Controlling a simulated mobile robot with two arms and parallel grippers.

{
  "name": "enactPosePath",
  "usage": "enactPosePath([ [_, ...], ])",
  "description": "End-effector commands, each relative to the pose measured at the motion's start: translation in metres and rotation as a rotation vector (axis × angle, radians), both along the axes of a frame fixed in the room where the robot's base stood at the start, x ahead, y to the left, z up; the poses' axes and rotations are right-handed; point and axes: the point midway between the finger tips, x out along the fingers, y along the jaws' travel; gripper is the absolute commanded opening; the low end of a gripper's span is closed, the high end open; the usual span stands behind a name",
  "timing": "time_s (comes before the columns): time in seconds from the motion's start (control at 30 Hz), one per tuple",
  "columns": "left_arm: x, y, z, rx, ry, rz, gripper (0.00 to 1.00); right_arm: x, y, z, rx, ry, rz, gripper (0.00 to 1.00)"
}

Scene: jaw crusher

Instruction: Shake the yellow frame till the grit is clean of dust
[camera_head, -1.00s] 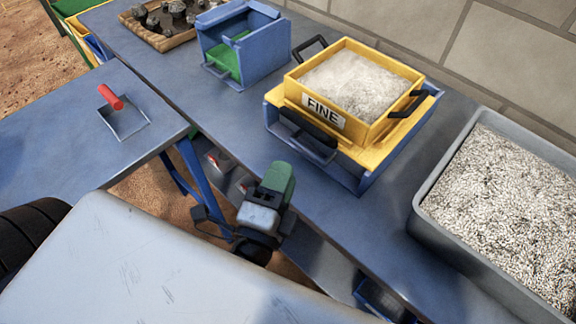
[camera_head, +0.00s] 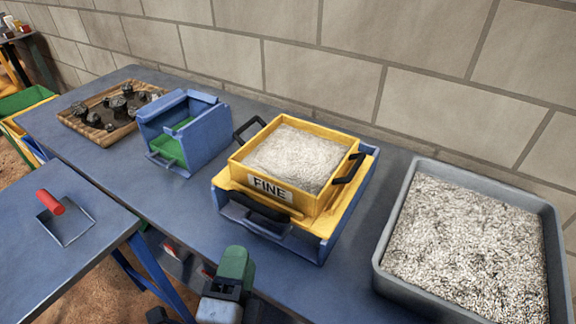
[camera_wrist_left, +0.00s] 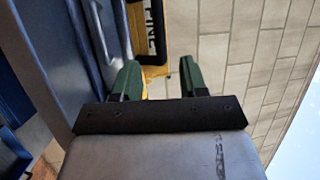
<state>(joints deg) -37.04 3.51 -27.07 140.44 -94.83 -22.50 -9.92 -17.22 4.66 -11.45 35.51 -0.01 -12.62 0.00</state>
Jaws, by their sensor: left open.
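The yellow frame (camera_head: 319,205) is labelled FINE and has black handles at its sides. It sits level on a yellow-topped blue base (camera_head: 318,248) on the bench. Pale, dusty-looking grit (camera_head: 295,158) fills it. My left gripper (camera_head: 236,262), with green fingers, is at the bench's front edge, in front of the frame and apart from it. In the left wrist view its fingers (camera_wrist_left: 158,76) are spread with nothing between them, and part of the FINE label (camera_wrist_left: 153,28) shows beyond. My right gripper is not in view.
A grey tray of speckled grit (camera_head: 385,262) stands right of the frame. A blue box with green inside (camera_head: 205,140) and a wooden tray of dark rocks (camera_head: 75,128) stand left. A red-handled tool (camera_head: 62,215) lies on the nearer table. A block wall (camera_head: 440,110) stands behind.

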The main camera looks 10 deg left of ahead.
Motion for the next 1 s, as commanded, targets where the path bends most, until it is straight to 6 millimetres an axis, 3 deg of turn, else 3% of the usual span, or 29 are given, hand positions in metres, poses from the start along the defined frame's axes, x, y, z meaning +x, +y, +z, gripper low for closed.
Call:
enactPosePath([
  [0.17, 0.013, -0.041, 0.040, 0.151, -0.141, -0.207, 0.44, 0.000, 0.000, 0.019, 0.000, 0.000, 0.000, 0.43],
  [0.3, 0.016, -0.098, 0.082, 0.437, -0.370, -0.502, 0.44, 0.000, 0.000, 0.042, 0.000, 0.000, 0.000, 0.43],
  [0.43, 0.009, -0.135, 0.098, 0.762, -0.586, -0.750, 0.44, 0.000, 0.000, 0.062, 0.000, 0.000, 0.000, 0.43],
  [0.57, 0.006, -0.147, 0.096, 1.109, -0.775, -0.965, 0.44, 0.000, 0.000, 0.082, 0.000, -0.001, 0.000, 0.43],
  [0.67, 0.014, -0.138, 0.090, 1.386, -0.893, -1.113, 0.44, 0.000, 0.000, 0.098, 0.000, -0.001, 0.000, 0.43],
  [0.77, 0.030, -0.111, 0.086, 1.664, -0.975, -1.253, 0.44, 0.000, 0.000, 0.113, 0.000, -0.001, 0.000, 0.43],
  [1.0, 0.082, -0.007, 0.107, 2.221, -0.987, -1.563, 0.44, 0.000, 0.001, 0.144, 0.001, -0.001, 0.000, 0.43],
])
